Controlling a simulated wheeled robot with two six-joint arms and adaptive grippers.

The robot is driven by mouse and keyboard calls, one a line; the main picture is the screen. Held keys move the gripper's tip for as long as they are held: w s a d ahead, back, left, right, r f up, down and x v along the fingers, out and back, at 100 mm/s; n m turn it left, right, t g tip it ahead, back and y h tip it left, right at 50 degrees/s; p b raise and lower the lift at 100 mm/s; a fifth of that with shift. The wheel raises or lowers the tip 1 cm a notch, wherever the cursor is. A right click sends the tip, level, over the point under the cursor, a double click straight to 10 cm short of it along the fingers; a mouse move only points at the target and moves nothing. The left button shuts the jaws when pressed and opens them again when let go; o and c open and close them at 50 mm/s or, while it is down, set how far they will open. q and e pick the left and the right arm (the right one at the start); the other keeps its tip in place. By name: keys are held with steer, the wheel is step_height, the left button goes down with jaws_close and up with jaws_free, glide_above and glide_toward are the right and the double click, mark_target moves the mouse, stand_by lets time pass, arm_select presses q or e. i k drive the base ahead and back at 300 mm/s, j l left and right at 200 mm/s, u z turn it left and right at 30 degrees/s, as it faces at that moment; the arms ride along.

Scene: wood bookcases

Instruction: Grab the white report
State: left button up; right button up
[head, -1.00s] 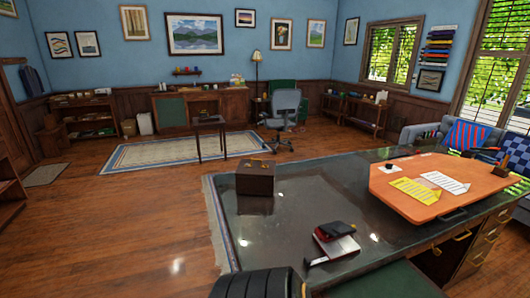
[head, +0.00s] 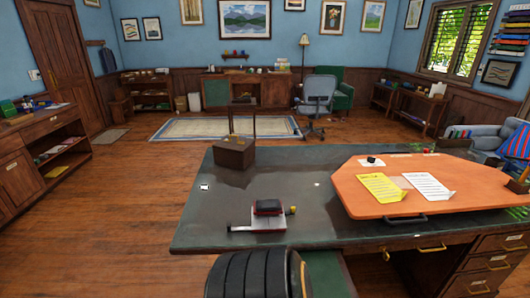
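A white printed sheet (head: 428,187), which looks like the white report, lies flat on the orange board (head: 345,197) on the dark desk, right of centre. A yellow printed sheet (head: 381,187) lies just to its left, close beside it. Their print is too small to read. Neither of my grippers is in view.
The dark desk (head: 205,228) spans the foreground, with drawers at right. A brown box (head: 234,153) stands near its far edge. A black and red object (head: 268,207) rests on a white and red one near the front. Wood floor (head: 120,200) is open at left.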

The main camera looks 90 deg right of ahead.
mark_target(432, 190)
steer(key=k+l+u, duration=0.2)
steer(key=k+u, duration=1.05)
steer(key=k+j+u, duration=0.4)
steer(key=k, duration=0.15)
steer(key=k+l+z, duration=0.1)
steer(key=k+z, duration=0.3)
steer(key=k+l+z, duration=0.15)
steer(key=z, duration=3.9)
steer(key=i+l, duration=0.05)
